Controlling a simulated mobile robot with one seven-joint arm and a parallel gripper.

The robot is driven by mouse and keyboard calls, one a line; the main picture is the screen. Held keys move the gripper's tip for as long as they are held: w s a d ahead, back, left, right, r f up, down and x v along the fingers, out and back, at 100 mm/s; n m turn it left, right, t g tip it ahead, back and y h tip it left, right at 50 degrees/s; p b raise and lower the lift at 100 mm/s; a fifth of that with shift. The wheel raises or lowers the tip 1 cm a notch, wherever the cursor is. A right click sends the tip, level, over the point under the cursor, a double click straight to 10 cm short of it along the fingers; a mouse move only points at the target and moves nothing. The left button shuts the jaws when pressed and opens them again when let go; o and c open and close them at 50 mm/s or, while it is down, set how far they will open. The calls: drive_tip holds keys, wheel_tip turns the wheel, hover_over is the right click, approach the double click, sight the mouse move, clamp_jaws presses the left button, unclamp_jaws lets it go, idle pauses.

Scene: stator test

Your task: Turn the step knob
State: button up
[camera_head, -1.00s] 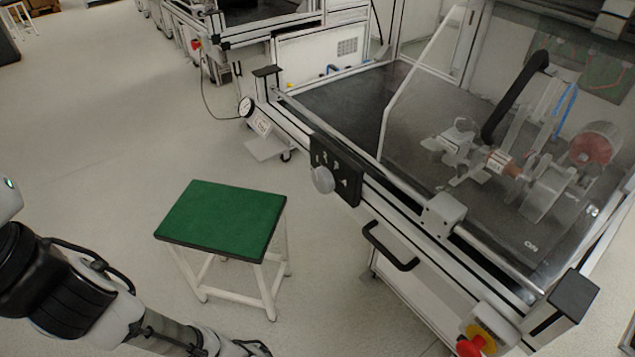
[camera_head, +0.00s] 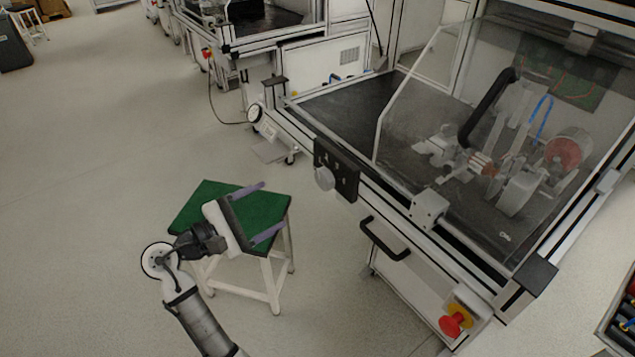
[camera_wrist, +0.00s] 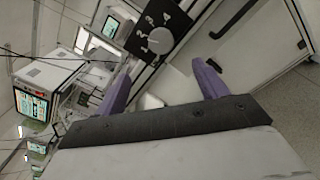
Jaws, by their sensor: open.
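The step knob (camera_head: 324,179) is a light grey round knob on a black plate (camera_head: 347,181) with white numbers, on the front rail of the test machine. In the wrist view the knob (camera_wrist: 160,41) shows at upper middle, with the numbers 1 to 4 on the black plate (camera_wrist: 172,19) around it. My gripper (camera_head: 266,211) is open and empty over the green stool, left of the knob and apart from it. Its two purple fingers also show in the wrist view (camera_wrist: 163,82), with the knob beyond and between them.
A green-topped stool (camera_head: 187,214) stands below my gripper. The machine has a black handle (camera_head: 384,241) under the rail, a red stop button (camera_head: 452,324) at lower right, and a clear cover (camera_head: 420,95) above. Floor at left is free.

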sight(321, 182)
drive_tip(key=p+x, duration=0.2)
drive_tip(key=x, duration=1.1)
drive_tip(key=shift+w+d, duration=0.2)
drive_tip(key=shift+d, duration=0.15)
drive_tip(key=c, duration=1)
drive_tip(key=shift+f+m, duration=0.1)
drive_tip(key=shift+m, duration=0.3)
drive_tip(key=m+b, duration=0.2)
drive_tip(key=m, duration=0.1)
drive_tip(key=shift+f+m, duration=0.1)
drive_tip(key=shift+m, duration=0.2)
drive_tip(key=shift+m+b, duration=1.2)
drive_tip(key=shift+m, duration=1)
